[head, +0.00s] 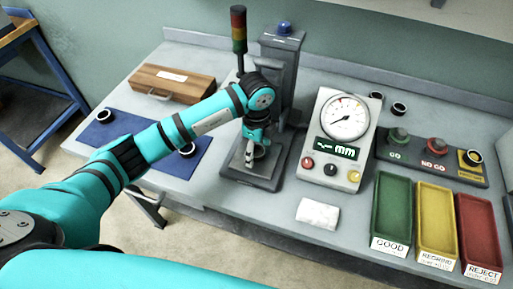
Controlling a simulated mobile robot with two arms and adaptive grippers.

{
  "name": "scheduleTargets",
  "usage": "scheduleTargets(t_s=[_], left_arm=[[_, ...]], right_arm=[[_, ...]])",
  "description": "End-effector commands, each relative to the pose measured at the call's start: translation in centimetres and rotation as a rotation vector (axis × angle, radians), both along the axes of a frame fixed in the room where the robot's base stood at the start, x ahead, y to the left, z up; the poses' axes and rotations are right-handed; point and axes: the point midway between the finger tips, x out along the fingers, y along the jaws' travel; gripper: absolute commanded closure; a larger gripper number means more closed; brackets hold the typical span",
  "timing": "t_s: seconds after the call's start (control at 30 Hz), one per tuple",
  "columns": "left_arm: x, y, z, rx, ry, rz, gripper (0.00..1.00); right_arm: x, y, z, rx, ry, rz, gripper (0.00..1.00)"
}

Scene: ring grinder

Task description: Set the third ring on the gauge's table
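The gauge is a dark grey stand (291,75) with a blue knob on top and a flat base (240,176). My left gripper (256,152) points down just over this base and covers most of the gauge's small table. The fingers are small here, and I cannot tell whether a ring is between them. Dark rings lie on the blue mat, one at its left (105,115) and one (187,150) partly behind my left arm. My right gripper is out of view.
A dial readout box (333,170) stands right of the gauge. Green (392,210), yellow (436,225) and red (478,235) trays are at the right, below a plug stand (430,172). A wooden case (172,84) is at the back left. A white cloth (318,214) lies in front.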

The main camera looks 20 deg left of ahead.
Motion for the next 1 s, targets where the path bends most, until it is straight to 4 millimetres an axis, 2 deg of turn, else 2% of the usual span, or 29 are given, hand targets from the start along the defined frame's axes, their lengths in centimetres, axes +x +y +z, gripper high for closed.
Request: scheduleTargets(t_s=[0.2,0.37,0.83,1.0], left_arm=[[0.0,0.0,0.1,0.000,0.000,0.000,0.29],[0.1,0.0,1.1,0.001,-0.003,0.000,0.29],[0.1,0.0,10.4,0.000,-0.005,-0.001,0.29],[0.0,0.0,12.0,0.002,-0.002,0.000,0.29]], right_arm=[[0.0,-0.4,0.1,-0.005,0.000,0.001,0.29],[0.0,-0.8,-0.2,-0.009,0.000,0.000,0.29],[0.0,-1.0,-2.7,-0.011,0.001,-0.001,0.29],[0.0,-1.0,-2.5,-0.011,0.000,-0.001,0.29]])
